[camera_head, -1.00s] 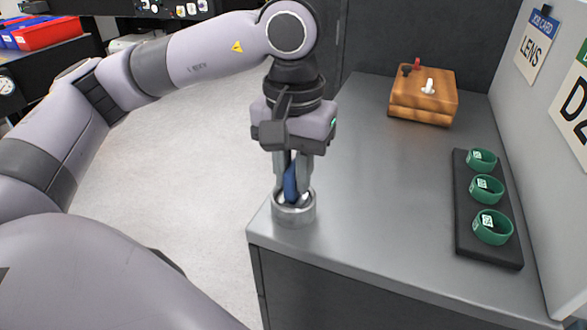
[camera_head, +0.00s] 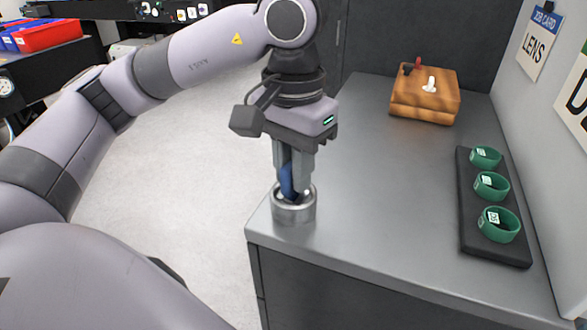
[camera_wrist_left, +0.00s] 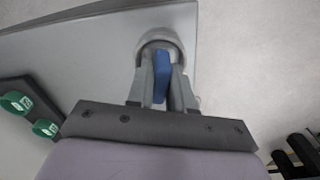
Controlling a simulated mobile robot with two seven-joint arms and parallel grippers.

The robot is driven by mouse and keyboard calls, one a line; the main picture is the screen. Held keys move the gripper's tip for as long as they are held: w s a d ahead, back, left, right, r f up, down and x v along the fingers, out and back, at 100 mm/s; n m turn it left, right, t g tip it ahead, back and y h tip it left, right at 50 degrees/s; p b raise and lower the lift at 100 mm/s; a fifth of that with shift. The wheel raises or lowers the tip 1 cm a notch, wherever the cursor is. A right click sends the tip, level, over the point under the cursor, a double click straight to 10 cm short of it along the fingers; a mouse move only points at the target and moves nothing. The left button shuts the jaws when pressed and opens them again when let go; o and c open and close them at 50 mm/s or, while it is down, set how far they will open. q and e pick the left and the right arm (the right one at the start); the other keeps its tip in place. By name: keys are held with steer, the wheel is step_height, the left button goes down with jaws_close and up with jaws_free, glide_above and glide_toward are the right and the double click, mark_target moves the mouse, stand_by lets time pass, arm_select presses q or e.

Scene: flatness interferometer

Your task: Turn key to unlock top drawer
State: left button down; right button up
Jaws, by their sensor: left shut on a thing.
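A blue key (camera_head: 287,180) stands in a round silver lock housing (camera_head: 293,210) at the front left corner of the grey cabinet top. My left gripper (camera_head: 294,183) points down over the housing, shut on the blue key; the fingers reach close to its rim. The left wrist view shows the blue key (camera_wrist_left: 162,75) between the two fingers, with the lock ring (camera_wrist_left: 160,48) just beyond. The key's lower part is hidden inside the housing. I cannot make out a drawer in these views. My right gripper is not in view.
A wooden box (camera_head: 424,95) with a white knob sits at the back of the cabinet top. A black tray (camera_head: 470,225) with green rings lies along the right wall. The middle of the top (camera_head: 370,190) is clear.

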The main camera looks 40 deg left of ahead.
arm_select(q)
steer(key=shift+f+m+b, duration=0.1)
steer(key=shift+m+b, duration=0.6)
steer(key=shift+m, duration=1)
steer(key=shift+m, duration=1.7)
